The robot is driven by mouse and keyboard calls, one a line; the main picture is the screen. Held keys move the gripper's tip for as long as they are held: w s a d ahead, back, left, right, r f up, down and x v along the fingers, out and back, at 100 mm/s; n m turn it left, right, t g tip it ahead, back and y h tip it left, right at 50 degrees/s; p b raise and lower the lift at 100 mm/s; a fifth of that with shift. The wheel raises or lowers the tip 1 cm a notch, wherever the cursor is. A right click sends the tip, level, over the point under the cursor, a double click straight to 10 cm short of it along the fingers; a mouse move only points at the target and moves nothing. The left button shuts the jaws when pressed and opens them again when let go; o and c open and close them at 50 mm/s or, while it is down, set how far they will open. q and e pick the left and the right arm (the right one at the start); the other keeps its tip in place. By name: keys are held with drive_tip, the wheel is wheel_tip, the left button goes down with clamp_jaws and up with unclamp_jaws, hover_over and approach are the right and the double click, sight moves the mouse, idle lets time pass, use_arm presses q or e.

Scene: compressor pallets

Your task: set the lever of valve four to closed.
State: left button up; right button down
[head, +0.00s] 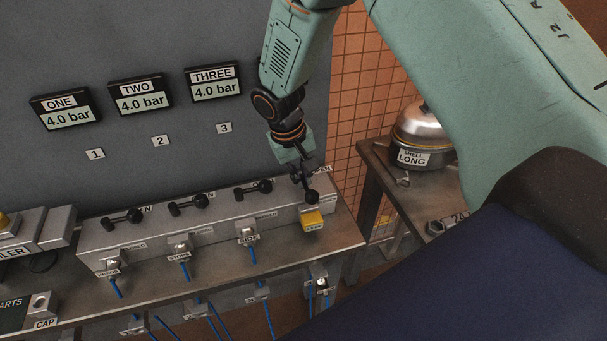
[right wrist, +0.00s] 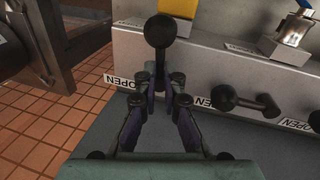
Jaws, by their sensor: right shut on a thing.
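The valve block (head: 150,245) carries a row of black levers. Valve four's lever (head: 312,197) is at the block's right end; its round knob also shows in the right wrist view (right wrist: 160,30). It points across the block toward the front, away from the OPEN label (head: 322,170) beside it. My right gripper (head: 299,174) is shut on this lever from above; in the right wrist view its fingers (right wrist: 163,85) close around the stem below the knob. The lever's pivot is hidden. My left gripper is not in view.
The levers of valves one (head: 122,217), two (head: 188,205) and three (head: 253,190) lie along the block. A yellow block (head: 312,221) is on the front near valve four. Gauges (head: 140,95) read 4.0 bar. A side table (head: 378,160) bears a metal vessel (head: 425,135).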

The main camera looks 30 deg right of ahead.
drive_tip(key=shift+s+a+f+m, duration=0.1)
drive_tip(key=shift+f+m, duration=0.1)
drive_tip(key=shift+m, duration=0.7)
drive_tip(key=c, duration=1.4)
unclamp_jaws()
drive_tip(key=shift+w, duration=0.25)
drive_tip(key=shift+s+r, duration=0.1)
drive_tip(key=shift+r, duration=0.15)
drive_tip(key=r, duration=0.3)
drive_tip(key=a+r, duration=0.1)
drive_tip(key=r, duration=0.3)
drive_tip(key=a+r, duration=0.1)
drive_tip(key=r, duration=0.3)
drive_tip(key=shift+w+a+r, duration=0.15)
drive_tip(key=shift+w+r, duration=0.05)
drive_tip(key=shift+w, duration=0.15)
